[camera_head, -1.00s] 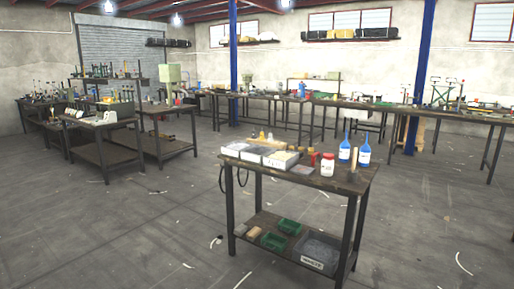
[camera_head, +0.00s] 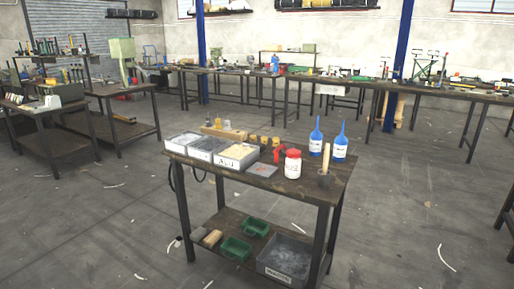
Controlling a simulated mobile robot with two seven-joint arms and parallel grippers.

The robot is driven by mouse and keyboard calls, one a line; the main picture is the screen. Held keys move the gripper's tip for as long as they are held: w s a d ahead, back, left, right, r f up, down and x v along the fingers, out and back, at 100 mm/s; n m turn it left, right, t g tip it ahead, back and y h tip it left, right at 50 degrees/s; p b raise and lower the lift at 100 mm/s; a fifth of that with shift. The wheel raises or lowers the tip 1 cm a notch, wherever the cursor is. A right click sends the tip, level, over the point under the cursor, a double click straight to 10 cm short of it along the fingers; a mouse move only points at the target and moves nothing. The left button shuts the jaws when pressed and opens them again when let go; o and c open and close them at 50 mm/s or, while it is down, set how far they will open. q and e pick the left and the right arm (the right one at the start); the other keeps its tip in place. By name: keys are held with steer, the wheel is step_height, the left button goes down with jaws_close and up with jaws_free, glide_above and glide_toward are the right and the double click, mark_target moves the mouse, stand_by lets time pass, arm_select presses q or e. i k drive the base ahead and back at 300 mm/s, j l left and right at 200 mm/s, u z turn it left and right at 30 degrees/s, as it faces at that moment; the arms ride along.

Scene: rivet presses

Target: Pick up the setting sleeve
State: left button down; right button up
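I cannot make out a setting sleeve for certain in this view; the small items on the benches are too small to tell. The nearest workbench (camera_head: 262,184) stands in front of me with a dark top and a lower shelf. On its top are several small yellowish pieces (camera_head: 264,141), a red item (camera_head: 280,154) and a dark cup with a wooden handle (camera_head: 326,165) standing in it. Neither of my grippers is in view.
Green bins (camera_head: 236,248) and a grey bin (camera_head: 286,260) sit below. Long benches (camera_head: 350,82) line the back wall. Open floor (camera_head: 110,215) surrounds the near bench.

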mark_target(264, 140)
steer(key=i+l, duration=0.2)
steer(key=i, duration=0.2)
steer(key=z, duration=5.2)
steer(key=u, duration=3.4)
